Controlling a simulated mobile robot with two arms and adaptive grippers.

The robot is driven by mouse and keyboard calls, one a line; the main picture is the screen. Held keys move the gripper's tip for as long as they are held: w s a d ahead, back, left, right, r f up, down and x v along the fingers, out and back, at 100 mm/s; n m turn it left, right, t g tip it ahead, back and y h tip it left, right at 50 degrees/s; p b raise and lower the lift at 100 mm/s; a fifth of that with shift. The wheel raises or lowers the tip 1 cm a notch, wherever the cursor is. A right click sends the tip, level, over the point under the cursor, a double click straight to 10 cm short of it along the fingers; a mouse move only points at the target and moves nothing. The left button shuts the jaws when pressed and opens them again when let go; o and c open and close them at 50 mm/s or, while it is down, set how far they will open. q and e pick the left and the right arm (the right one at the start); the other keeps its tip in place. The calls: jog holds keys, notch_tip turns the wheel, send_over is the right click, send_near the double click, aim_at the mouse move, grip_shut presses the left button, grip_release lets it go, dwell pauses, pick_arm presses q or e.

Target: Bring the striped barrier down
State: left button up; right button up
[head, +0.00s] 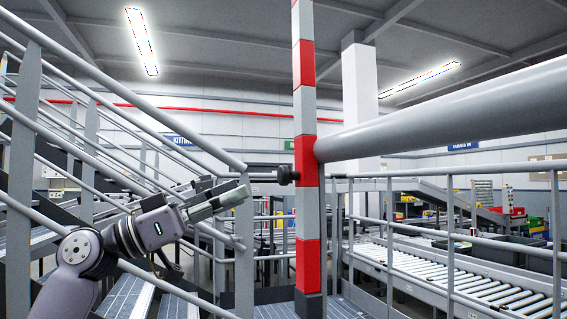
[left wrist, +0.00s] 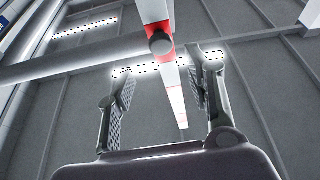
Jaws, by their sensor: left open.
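The striped barrier (head: 305,110) stands upright in the head view, banded red and pale grey. A dark knob (head: 287,174) juts from its left side. My left gripper (head: 242,195) is open and empty, left of the knob and slightly lower in the picture, with a gap between them. In the left wrist view, the barrier (left wrist: 170,75) appears between the spread fingers of my left gripper (left wrist: 163,72), beyond them. The knob (left wrist: 160,43) shows just above the fingertips there. My right gripper is not in view.
A thick grey tube (head: 450,110) runs from the right to the barrier. Grey stair rails (head: 110,85) slope down at the left. A railing (head: 450,235) and a roller conveyor (head: 440,275) lie at the right. A white column (head: 360,95) stands behind.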

aim_at(279, 175)
pick_arm(q)
jog(key=p+x, duration=0.3)
jog(key=x, duration=0.6)
jog(key=shift+w+d+r, duration=0.15)
jog(key=shift+d+r, duration=0.05)
jog(key=shift+r, duration=0.05)
jog(key=shift+w+d+p, duration=0.15)
jog(key=shift+d+p, duration=0.15)
jog(key=shift+d, duration=0.05)
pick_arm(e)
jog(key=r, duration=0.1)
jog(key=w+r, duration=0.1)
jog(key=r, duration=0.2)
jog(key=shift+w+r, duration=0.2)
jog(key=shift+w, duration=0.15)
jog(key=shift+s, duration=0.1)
pick_arm(q)
jog(key=shift+c, duration=0.6)
jog(key=c, duration=0.9)
jog(key=shift+w, duration=0.1)
